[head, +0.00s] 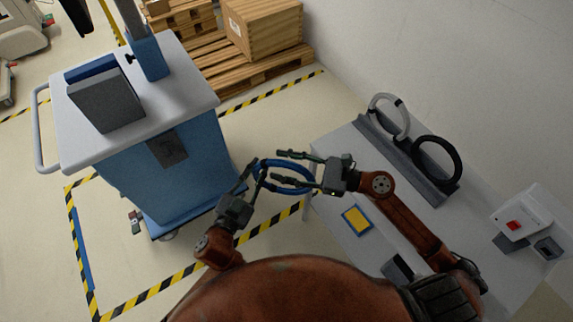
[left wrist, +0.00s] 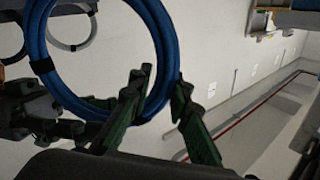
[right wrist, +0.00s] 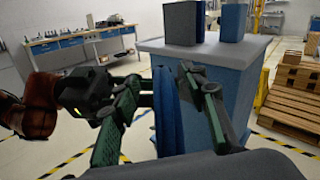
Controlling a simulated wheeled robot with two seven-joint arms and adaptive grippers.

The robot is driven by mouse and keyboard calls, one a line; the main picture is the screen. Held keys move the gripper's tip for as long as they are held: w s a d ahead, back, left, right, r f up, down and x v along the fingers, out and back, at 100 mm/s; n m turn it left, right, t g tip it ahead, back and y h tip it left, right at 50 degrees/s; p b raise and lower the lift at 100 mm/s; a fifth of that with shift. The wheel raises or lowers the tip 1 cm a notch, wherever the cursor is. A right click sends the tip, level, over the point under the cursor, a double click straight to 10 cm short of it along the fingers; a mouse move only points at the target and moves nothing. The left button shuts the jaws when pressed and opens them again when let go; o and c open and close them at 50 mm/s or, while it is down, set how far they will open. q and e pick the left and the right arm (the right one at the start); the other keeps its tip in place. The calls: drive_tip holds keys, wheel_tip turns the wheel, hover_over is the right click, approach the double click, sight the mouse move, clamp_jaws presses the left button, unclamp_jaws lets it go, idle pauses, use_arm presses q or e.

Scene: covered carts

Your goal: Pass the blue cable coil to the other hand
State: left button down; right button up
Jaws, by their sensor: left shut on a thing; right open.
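The blue cable coil (head: 285,163) is held in the air between my two grippers, left of the grey table. My left gripper (head: 256,171) is shut on the coil's left side. The coil fills the upper left of the left wrist view (left wrist: 165,35), with a black tie on it. My right gripper (head: 281,167) is open, with one finger on each side of the coil. In the right wrist view, the coil (right wrist: 168,105) shows edge-on between the right gripper's fingers (right wrist: 160,85). I cannot tell whether they touch it.
The grey table (head: 340,150) holds a rack with a white coil (head: 374,104) and a black coil (head: 416,152), a yellow-topped pad (head: 356,220) and a red-buttoned box (head: 530,214). A blue cart (head: 185,185) stands left; pallets (head: 265,72) stand behind.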

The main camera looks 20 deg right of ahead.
use_arm(q)
drive_tip(key=shift+r, duration=0.1)
use_arm(e)
drive_tip(key=shift+c, duration=0.7)
clamp_jaws()
use_arm(q)
drive_tip(key=c, duration=1.7)
unclamp_jaws()
use_arm(e)
drive_tip(key=shift+r, duration=0.1)
